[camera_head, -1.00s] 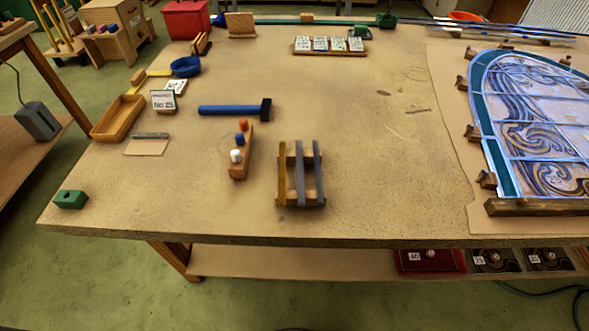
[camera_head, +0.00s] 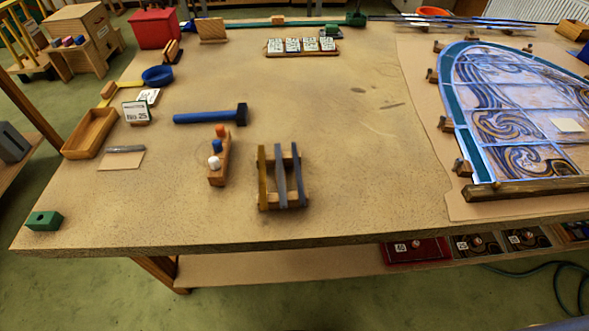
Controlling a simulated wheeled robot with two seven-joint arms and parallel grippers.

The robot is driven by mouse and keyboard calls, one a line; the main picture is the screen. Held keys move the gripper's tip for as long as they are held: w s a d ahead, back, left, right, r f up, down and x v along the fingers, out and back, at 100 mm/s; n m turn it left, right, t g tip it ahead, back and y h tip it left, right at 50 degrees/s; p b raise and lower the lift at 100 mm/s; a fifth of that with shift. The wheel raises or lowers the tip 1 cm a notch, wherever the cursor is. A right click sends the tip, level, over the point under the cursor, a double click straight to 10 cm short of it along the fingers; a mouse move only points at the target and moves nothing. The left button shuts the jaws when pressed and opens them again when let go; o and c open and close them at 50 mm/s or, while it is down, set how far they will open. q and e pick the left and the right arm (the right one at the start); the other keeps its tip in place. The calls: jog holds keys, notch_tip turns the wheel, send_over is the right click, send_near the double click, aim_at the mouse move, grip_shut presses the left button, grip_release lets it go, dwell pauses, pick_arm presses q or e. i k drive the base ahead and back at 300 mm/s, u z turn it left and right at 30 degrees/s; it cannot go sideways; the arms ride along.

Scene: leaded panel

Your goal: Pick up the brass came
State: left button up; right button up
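The brass came (camera_head: 263,179) is a yellowish-brown strip at the left of a small wooden rack (camera_head: 287,202) near the table's front edge. Two grey cames (camera_head: 281,179) lie beside it on the same rack, to its right. All the strips run roughly front to back and rest across the rack's wooden bars. Neither of my grippers is in view.
A wooden block with coloured pegs (camera_head: 218,170) stands left of the rack, with a blue-handled hammer (camera_head: 208,117) behind it. A green block (camera_head: 44,221) sits at the front left. The leaded panel (camera_head: 520,110) lies at right. Bare tabletop separates rack and panel.

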aim_at(263, 171)
jog(key=z, duration=0.85)
jog(key=k, duration=1)
jog(key=z, duration=0.4)
